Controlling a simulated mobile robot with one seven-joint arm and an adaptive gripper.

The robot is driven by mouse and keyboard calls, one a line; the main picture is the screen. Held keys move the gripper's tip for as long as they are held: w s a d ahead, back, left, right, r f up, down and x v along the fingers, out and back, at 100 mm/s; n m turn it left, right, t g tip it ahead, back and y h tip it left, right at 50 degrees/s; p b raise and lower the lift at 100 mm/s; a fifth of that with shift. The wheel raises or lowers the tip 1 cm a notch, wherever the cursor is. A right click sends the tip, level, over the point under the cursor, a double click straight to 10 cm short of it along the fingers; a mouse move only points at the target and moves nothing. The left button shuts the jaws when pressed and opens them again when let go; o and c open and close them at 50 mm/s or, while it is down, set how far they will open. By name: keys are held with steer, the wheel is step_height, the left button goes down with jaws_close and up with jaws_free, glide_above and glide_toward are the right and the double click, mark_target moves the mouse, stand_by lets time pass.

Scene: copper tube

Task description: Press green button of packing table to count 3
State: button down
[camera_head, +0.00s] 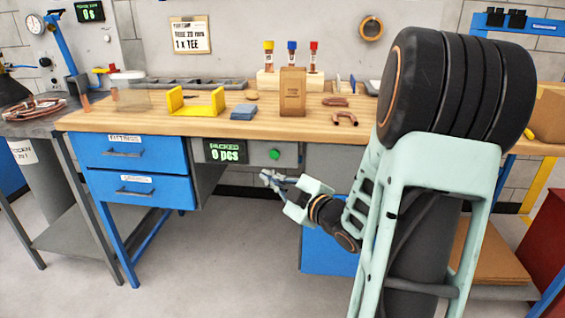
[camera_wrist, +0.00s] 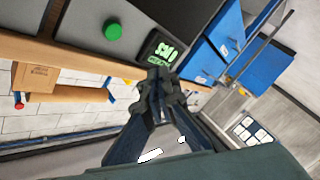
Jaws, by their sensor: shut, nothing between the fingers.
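The green button (camera_head: 274,154) sits on the grey front panel under the packing table's wooden top (camera_head: 130,117). To its left is a black counter display (camera_head: 225,151) reading "PACKED 0 pcs". In the wrist view the green button (camera_wrist: 113,32) shows at the upper left, with the display (camera_wrist: 160,50) rotated beside it. My gripper (camera_head: 266,176) is shut and empty, below and slightly left of the button in the head view, apart from it. In the wrist view my gripper's closed fingertips (camera_wrist: 158,75) lie below and right of the button, overlapping the display's lower edge.
On the tabletop stand a brown box (camera_head: 292,92), a yellow bracket (camera_head: 196,102), a blue block (camera_head: 244,112) and capped tubes in a rack. Blue drawers (camera_head: 135,150) are left of the display. The floor space under the panel is open.

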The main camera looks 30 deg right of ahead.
mark_target(275, 154)
steer(key=shift+s+a+f, duration=0.1)
steer(key=shift+s+a, duration=0.05)
stand_by(0.3)
steer(key=shift+w+d+p, duration=0.1)
steer(key=shift+w+d, duration=0.75)
steer(key=shift+w, duration=0.35)
steer(key=shift+w+d+p, duration=0.1)
steer(key=shift+w+d, duration=0.7)
steer(key=shift+w, duration=0.45)
steer(key=shift+w+d+p, duration=0.1)
steer(key=shift+w+d, duration=0.75)
steer(key=shift+w, duration=0.35)
steer(key=shift+w+d, duration=0.25)
steer(key=shift+w, duration=0.1)
steer(key=shift+w+d, duration=0.3)
steer(key=shift+w, duration=0.15)
steer(key=shift+s+a+b, duration=0.4)
steer(key=shift+s+a, duration=0.15)
steer(key=shift+s, duration=0.25)
